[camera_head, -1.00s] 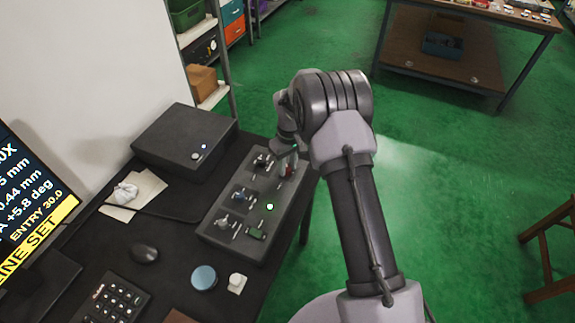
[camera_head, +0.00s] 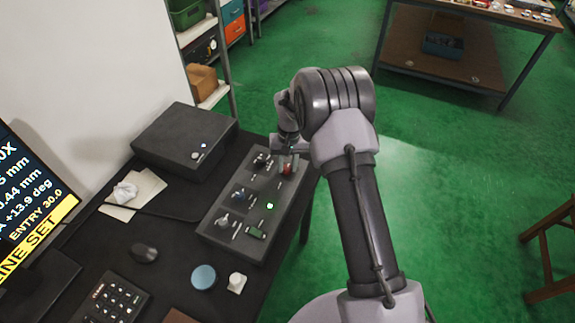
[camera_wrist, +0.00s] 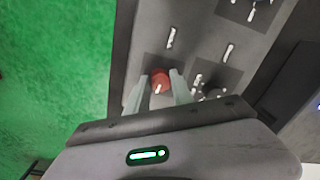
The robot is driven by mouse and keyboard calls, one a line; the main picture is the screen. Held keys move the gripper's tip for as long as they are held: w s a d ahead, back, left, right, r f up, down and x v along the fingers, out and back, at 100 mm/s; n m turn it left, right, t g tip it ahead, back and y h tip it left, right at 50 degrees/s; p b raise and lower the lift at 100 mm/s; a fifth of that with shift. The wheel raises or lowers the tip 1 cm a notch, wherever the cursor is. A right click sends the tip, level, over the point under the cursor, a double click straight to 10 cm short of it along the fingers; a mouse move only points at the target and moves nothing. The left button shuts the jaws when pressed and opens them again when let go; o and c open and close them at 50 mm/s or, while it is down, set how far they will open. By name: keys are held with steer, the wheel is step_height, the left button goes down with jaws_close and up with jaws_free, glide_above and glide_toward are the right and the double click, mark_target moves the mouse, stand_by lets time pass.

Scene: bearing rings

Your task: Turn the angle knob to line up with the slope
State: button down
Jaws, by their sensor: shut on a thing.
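The angle knob (camera_wrist: 160,79) is red with a white pointer line and sits on the grey control panel (camera_wrist: 150,38). In the head view the red knob (camera_head: 286,168) is at the panel's far right corner, partly under my gripper (camera_head: 287,158). In the wrist view my gripper (camera_wrist: 162,92) has one finger on each side of the knob and is shut on it. The monitor (camera_head: 28,195) at the left reads +13.9 deg on its angle line and ENTRY 30.0; its left part is cut off.
Other knobs (camera_head: 222,220) and a lit green light (camera_head: 270,206) are on the panel. A dark box (camera_head: 185,140) stands behind it. A mouse (camera_head: 144,253), a keypad (camera_head: 112,297) and a blue round thing (camera_head: 203,277) lie nearer.

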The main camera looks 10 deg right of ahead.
mark_target(290, 168)
stand_by(0.4)
steer(key=c, duration=1.1)
jaws_free()
step_height(290, 168, up, 17)
steer(key=p, duration=0.6)
steer(key=shift+d+r, duration=0.2)
steer(key=shift+d, duration=0.15)
